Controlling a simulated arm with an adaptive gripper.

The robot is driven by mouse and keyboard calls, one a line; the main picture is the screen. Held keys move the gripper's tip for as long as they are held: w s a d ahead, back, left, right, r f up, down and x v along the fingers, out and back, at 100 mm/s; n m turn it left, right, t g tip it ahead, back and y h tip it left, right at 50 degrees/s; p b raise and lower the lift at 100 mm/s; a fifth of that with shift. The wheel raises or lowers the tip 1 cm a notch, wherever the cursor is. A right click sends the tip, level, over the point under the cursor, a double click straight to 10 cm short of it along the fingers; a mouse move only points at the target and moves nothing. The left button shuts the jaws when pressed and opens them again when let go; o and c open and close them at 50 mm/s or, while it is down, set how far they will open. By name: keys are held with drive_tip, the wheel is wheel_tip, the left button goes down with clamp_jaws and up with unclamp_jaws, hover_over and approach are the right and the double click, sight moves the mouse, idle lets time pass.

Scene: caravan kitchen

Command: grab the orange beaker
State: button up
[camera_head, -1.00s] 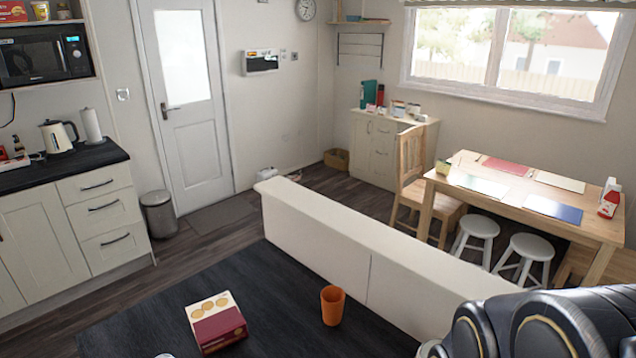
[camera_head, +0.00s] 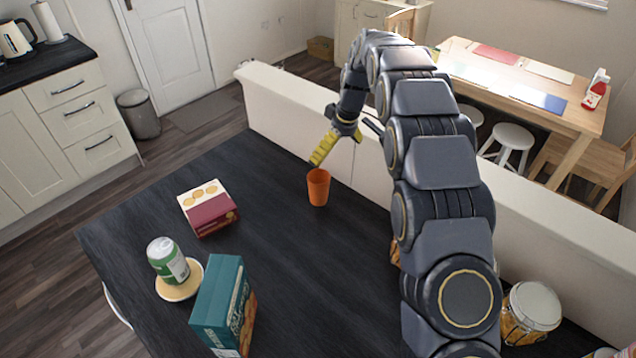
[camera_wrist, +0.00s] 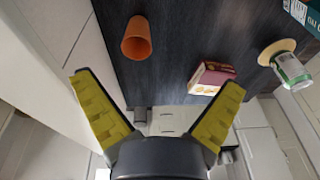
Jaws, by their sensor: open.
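The orange beaker (camera_head: 318,187) stands upright on the dark counter, near the low cream partition behind it. It also shows in the wrist view (camera_wrist: 137,40), at the upper left, beyond the tip of the left finger. My gripper (camera_head: 318,158) has yellow-padded fingers and is just above and behind the beaker in the head view. In the wrist view my gripper (camera_wrist: 160,88) is spread wide open with nothing between the fingers. The beaker is apart from both fingers.
A red and cream box (camera_head: 208,207) lies left of the beaker. A green can (camera_head: 168,260) stands on a yellowish saucer (camera_head: 190,288), with a teal box (camera_head: 222,305) nearby. A lidded jar (camera_head: 531,308) stands at the right. The partition (camera_head: 285,112) borders the counter.

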sight(319, 180)
drive_tip(key=w+a+f+n, duration=0.1)
drive_tip(key=w+f, duration=0.2)
drive_tip(key=f, duration=0.3)
drive_tip(key=w+a+f+n, duration=0.1)
drive_tip(key=w+f, duration=0.1)
drive_tip(key=f, duration=0.4)
drive_tip(key=w+a+f+n+t, duration=0.1)
drive_tip(key=w+f, duration=0.2)
drive_tip(key=f, duration=0.3)
drive_tip(key=shift+w+a+y, duration=0.3)
drive_tip(key=shift+y, duration=0.1)
drive_tip(key=c, duration=1.2)
drive_tip(key=shift+o, duration=0.2)
